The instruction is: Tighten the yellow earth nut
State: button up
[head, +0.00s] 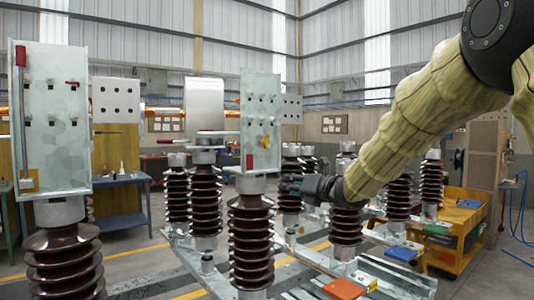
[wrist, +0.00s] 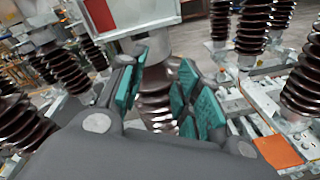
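The yellow nut does not show in the wrist view, where only a plate's lower edge (wrist: 150,15) appears.
Another plate (head: 52,120) with a red handle stands on an insulator at the left. Several brown insulators (head: 345,225) rise from a metal frame around my gripper. An orange box (head: 343,289) lies on the frame. A yellow cart (head: 462,230) stands at the right.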

aim_at(268, 140)
notch_tip(268, 140, up, 14)
jog(key=s+a+n+y, duration=0.1)
jog(key=s+a+n, duration=0.1)
jog(key=n, duration=0.4)
jog(key=shift+m+t, duration=0.3)
jog(key=p+x, duration=0.3)
jog(key=x, duration=0.7)
jog(key=shift+w+f+p, duration=0.15)
jog(key=shift+w+p, duration=0.15)
jog(key=shift+a, duration=0.1)
grip_shut()
